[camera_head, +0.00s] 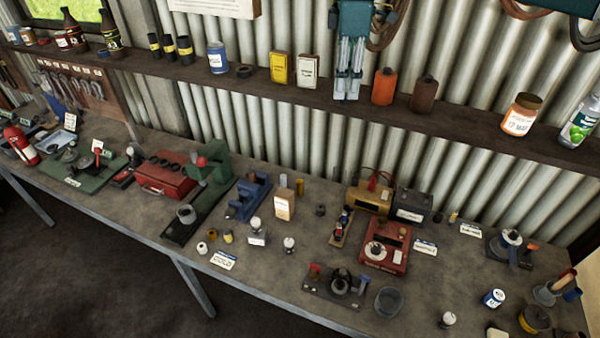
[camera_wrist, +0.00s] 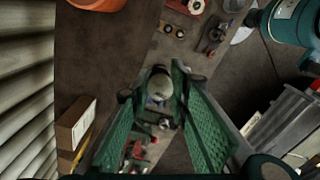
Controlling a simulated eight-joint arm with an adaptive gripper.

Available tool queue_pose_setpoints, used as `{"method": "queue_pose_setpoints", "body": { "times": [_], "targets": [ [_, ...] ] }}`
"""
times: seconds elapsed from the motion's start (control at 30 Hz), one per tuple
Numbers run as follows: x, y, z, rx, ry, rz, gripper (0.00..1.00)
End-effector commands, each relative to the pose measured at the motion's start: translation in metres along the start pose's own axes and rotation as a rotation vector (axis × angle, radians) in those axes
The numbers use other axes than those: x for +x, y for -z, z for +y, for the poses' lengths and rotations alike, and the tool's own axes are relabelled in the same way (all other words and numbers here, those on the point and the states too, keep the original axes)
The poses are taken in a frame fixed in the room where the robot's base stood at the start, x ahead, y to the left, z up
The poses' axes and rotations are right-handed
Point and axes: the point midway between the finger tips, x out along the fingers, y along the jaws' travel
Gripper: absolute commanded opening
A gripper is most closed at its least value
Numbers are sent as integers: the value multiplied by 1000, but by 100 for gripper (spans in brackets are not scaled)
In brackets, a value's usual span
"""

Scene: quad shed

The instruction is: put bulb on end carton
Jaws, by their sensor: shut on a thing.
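My gripper (camera_head: 347,88) hangs in front of the high shelf, pointing down, between the cream carton and the orange bottle. In the wrist view its green fingers (camera_wrist: 157,88) are shut on a pale round bulb (camera_wrist: 160,84). The bulb cannot be made out in the head view. The cream carton (camera_head: 308,70) stands upright at the right end of a pair on the shelf, left of my gripper. It shows with its label in the wrist view (camera_wrist: 76,127). A yellow carton (camera_head: 279,68) stands left of it. The cream carton's top looks bare.
The orange bottle (camera_head: 384,86) and brown bottle (camera_head: 424,94) stand right of my gripper on the shelf (camera_head: 462,122). The corrugated wall is close behind. Below, the bench (camera_head: 190,290) holds tools, a tan carton (camera_head: 285,205) and other bulbs (camera_head: 289,243).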

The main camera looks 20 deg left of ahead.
Motion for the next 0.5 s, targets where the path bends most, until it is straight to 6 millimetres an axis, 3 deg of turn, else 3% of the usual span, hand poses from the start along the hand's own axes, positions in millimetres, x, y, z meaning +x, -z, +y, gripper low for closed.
{"method": "queue_pose_setpoints", "body": {
  "times": [0.03,0.3,0.5],
  "targets": [
    [1,18,3,-14,0,0,7],
    [6,97,14,-71,0,0,7],
    [9,139,16,-99,0,0,7]
  ]
}}
